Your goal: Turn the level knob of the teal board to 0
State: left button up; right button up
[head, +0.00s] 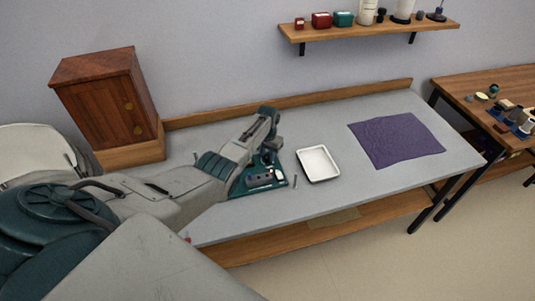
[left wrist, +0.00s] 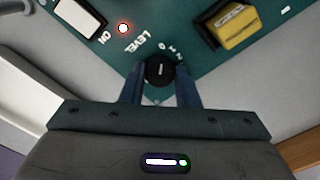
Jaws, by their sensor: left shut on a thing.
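The teal board (head: 238,190) lies on the grey bench in the head view, partly hidden by my left arm and gripper (head: 268,158). In the left wrist view the board (left wrist: 190,70) fills the top, its lettering upside down. The black level knob (left wrist: 159,71) is between the two fingers of my left gripper (left wrist: 159,82), which is shut on it. A short pale mark shows on the knob's top. My right gripper is not in view.
On the board are a lit red lamp (left wrist: 123,28), a white part (left wrist: 80,15) by the word ON, and a yellow block (left wrist: 238,25) in a black frame. A white tray (head: 318,163) and purple cloth (head: 397,140) lie to the right; a wooden cabinet (head: 105,95) stands left.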

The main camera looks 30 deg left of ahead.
aim_at(267, 156)
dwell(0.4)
pick_arm(q)
jog(key=o, duration=1)
jog(key=shift+r, duration=0.1)
notch_tip(267, 156, up, 11)
jog(key=shift+f+b, duration=0.15)
jog(key=shift+b, duration=0.2)
